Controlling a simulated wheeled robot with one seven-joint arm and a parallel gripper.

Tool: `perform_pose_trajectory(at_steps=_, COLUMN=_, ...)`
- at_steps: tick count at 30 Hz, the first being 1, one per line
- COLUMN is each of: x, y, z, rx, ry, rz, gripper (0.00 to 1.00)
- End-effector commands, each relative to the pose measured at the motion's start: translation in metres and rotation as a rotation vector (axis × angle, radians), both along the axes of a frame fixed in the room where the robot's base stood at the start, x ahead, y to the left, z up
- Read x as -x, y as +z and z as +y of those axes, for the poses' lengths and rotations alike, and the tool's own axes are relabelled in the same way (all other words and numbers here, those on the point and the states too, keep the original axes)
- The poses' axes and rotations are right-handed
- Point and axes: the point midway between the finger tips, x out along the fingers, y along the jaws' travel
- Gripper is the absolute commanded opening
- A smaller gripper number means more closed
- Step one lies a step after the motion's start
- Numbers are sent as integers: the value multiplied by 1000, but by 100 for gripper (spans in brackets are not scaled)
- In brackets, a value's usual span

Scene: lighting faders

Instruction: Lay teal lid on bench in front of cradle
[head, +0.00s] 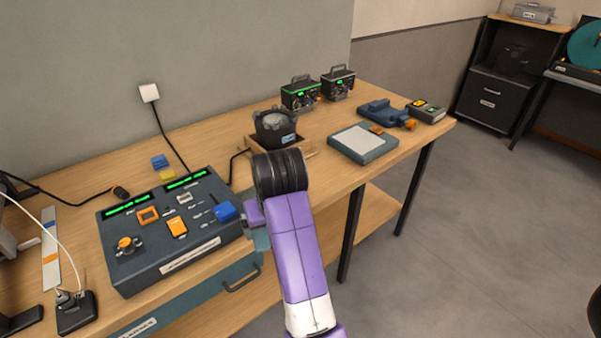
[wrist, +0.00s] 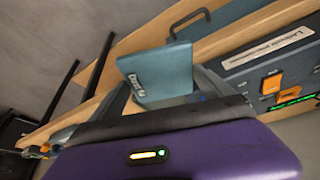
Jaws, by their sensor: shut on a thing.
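The teal lid, a flat piece with a white label on one edge, shows in the wrist view (wrist: 160,72). My gripper (wrist: 168,98) is shut on it. In the head view only a small part of the lid (head: 261,240) shows beside my purple arm, near the bench's front edge. My gripper's purple body (head: 254,214) is partly hidden there by my arm, and its fingertips are out of sight. A wooden holder (head: 303,153) with a black round device (head: 275,128) in it stands behind my wrist. I cannot tell for sure whether this is the cradle.
A fader console (head: 165,240) stands just left of my gripper. A teal box with a pale top (head: 362,143) lies to the right, beside a blue fixture (head: 380,112). Two black units (head: 300,93) stand at the back. The bench (head: 225,130) has bare wood behind the console.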

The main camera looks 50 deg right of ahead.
Motion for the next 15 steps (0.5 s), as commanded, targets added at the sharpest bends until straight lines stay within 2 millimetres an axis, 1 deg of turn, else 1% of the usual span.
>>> perform_pose_trajectory(at_steps=1, x=3, y=-17, z=18, rx=4, ry=69, rz=9, gripper=46)
perform_pose_trajectory(at_steps=3, x=2, y=-35, z=39, rx=3, ry=153, rz=9, gripper=46)
perform_pose_trajectory(at_steps=6, x=0, y=-56, z=67, rx=1, ry=258, rz=6, gripper=46)
perform_pose_trajectory(at_steps=9, x=-1, y=-76, z=90, rx=1, ry=349, rz=5, gripper=46)
perform_pose_trajectory(at_steps=15, x=-2, y=-109, z=131, rx=-2, ry=505, rz=2, gripper=46)
